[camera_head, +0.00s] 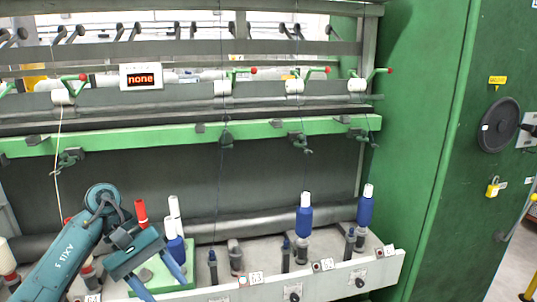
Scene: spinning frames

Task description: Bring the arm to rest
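My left arm comes in from the lower left. Its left gripper (164,288) points down and right, with its two blue fingers spread apart and nothing visible between them. The gripper is in front of a green tray (185,283), which it partly covers. Near the tray stand a red bobbin (141,213), a white bobbin (174,207) and a blue bobbin (176,249), partly hidden by one another and the arm. My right gripper is not in view.
A spinning frame fills the view, with a green rail (255,129) and a display reading "none" (141,77). Blue bobbins (304,218) (365,208) stand upright on its lower ledge (335,280). A green cabinet (425,130) closes off the right side.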

